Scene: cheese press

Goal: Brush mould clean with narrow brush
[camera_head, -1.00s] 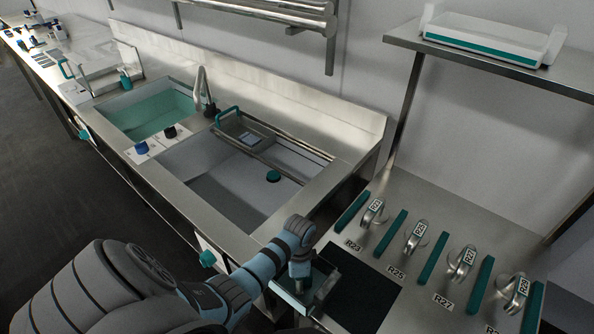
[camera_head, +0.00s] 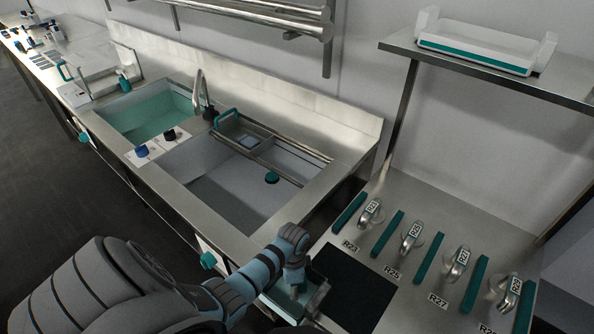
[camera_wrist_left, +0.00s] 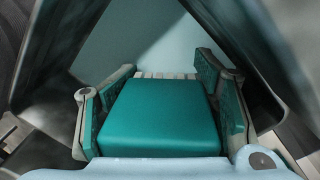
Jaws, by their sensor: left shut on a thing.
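My left gripper (camera_head: 293,284) reaches down at the lower middle of the head view, over a pale teal box-like thing (camera_head: 292,306) beside a black mat. In the left wrist view, my left gripper (camera_wrist_left: 165,105) is shut on a teal block (camera_wrist_left: 160,118), with its textured pads at both sides. A pale, slotted strip that may be bristles shows behind the block, so this is likely the narrow brush. A pale teal surface (camera_wrist_left: 150,40) lies beyond, between dark slanted sides. I cannot make out the mould for certain or whether the brush touches it. My right gripper is not in view.
A steel sink unit (camera_head: 175,203) with two basins runs along the wall at the left. The black mat (camera_head: 350,290) is bare. Several labelled metal handles, such as R23 (camera_head: 369,211), stand between teal bars at the right. A white tray (camera_head: 480,45) sits on a shelf above.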

